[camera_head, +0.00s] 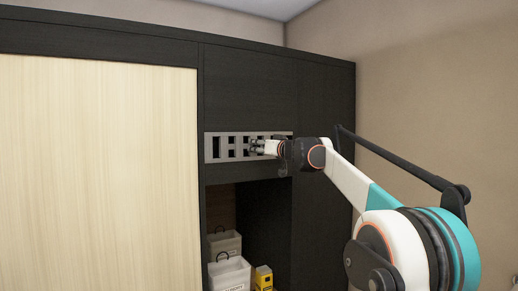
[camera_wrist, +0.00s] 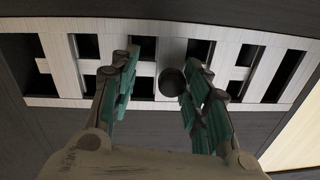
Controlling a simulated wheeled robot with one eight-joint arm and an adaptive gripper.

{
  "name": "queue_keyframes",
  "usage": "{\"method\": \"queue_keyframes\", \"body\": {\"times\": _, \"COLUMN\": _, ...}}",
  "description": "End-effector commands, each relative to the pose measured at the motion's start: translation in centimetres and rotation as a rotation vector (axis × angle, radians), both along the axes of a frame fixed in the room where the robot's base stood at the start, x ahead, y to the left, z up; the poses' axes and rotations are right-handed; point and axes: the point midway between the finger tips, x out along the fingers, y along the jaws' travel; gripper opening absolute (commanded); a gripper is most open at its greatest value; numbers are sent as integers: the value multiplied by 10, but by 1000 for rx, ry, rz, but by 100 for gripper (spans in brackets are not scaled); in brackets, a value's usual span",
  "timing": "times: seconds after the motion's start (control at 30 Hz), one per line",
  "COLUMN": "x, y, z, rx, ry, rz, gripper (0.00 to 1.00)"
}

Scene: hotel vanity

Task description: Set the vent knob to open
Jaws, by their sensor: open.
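The vent (camera_head: 214,148) is a light grey slotted plate set in the dark cabinet front. It also spans the wrist view (camera_wrist: 60,26), with dark rectangular openings in a row. The vent knob (camera_wrist: 172,81) is a small dark round knob on the vent's middle bar. My gripper (camera_wrist: 158,78) is open, with its two teal-padded fingers at the left and right of the knob. I cannot tell whether either finger touches it. In the head view my gripper (camera_head: 257,147) is at the right part of the vent and hides the knob.
Below the vent is an open niche with white boxes (camera_head: 229,273) and a yellow box (camera_head: 263,277). A pale wood panel (camera_head: 98,165) stands at the left. A beige wall (camera_head: 430,90) is at the right.

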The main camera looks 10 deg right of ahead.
Motion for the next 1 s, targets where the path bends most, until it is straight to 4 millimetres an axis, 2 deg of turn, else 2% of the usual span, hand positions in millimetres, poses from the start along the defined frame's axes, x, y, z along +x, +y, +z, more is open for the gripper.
{"method": "queue_keyframes", "body": {"times": 0.27, "x": -2, "y": 1, "z": 0, "rx": 0, "ry": 1, "rz": 2, "gripper": 43}}
{"method": "queue_keyframes", "body": {"times": 0.43, "x": -14, "y": -4, "z": 1, "rx": 0, "ry": 0, "rz": 1, "gripper": 43}}
{"method": "queue_keyframes", "body": {"times": 1.0, "x": -96, "y": -36, "z": 0, "rx": -1, "ry": 0, "rz": 0, "gripper": 43}}
